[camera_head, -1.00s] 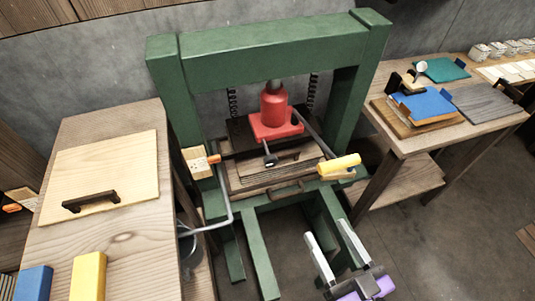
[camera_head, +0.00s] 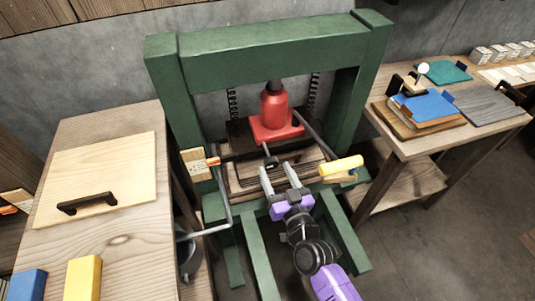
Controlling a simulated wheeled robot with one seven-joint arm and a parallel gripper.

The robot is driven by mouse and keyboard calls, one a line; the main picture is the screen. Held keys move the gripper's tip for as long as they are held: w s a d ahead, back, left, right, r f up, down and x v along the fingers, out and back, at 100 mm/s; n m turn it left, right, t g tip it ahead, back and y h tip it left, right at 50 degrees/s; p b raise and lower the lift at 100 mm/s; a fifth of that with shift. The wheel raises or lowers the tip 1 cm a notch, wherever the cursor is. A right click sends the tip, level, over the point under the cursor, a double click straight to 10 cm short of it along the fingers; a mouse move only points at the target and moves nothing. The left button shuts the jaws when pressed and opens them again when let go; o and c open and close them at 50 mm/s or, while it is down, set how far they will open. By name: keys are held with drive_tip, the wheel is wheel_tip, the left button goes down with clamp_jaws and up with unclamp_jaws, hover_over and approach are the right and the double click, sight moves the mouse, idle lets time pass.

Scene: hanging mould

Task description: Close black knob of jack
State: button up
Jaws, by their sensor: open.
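The red jack (camera_head: 274,112) stands upright in the green press frame, on a dark plate above wooden boards. Its small black knob (camera_head: 270,162) sticks out at the front, low on the jack. My gripper (camera_head: 280,178) is open in front of and just below the knob, its two pale fingers pointing up toward it. Whether the fingers touch the knob or lie either side of it, I cannot tell. A dark lever with a yellow handle (camera_head: 341,166) runs from the jack to the right.
The green press frame (camera_head: 270,55) has posts on both sides. A bent grey metal rod (camera_head: 224,200) stands left of my gripper. A wooden table (camera_head: 110,240) is at left; another (camera_head: 415,142) with books is at right.

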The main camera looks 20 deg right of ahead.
sight(268, 153)
drive_tip(key=w+b, duration=0.1)
drive_tip(key=w, duration=0.6)
drive_tip(key=shift+w, duration=0.15)
clamp_jaws()
